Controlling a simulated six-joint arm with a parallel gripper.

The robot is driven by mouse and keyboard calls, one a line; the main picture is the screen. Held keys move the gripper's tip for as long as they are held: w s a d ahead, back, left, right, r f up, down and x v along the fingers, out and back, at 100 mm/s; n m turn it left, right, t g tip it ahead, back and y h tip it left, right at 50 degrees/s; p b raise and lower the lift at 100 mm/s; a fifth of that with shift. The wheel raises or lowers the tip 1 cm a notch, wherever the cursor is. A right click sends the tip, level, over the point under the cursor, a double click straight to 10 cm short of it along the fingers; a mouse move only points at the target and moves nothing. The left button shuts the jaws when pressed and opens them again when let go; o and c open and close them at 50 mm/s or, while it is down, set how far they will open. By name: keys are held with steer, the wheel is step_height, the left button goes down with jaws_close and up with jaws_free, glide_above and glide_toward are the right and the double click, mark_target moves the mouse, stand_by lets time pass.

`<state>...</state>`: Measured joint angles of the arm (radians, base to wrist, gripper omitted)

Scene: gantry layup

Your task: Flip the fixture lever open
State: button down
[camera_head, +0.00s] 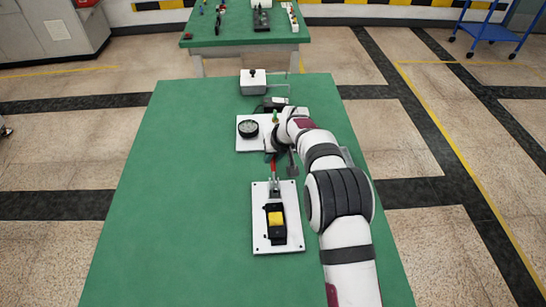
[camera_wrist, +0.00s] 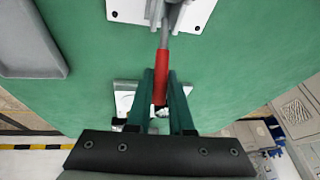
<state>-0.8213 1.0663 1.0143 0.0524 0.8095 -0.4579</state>
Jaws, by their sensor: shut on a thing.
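The fixture is a white plate (camera_head: 260,237) on the green table, with a metal clamp bracket (camera_head: 275,186) at its far end. A black holder with a yellow block (camera_head: 275,218) sits on the plate. The lever's red handle (camera_head: 273,166) extends from the bracket away from the plate, toward the far side. In the wrist view the red handle (camera_wrist: 162,58) runs from the bracket down between the green fingers. My gripper (camera_wrist: 163,76) is shut on the handle's end. In the head view my wrist hides most of the fingers.
A white box with a black knob (camera_head: 253,82) is at the table's far edge. The left half of the green table (camera_head: 170,190) is clear.

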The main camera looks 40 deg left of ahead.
steer(key=shift+r, duration=0.1)
steer(key=shift+s+d+r+t+y, duration=0.4)
steer(key=shift+t+y, duration=0.3)
steer(key=shift+y, duration=0.1)
steer(key=c, duration=0.8)
jaws_free()
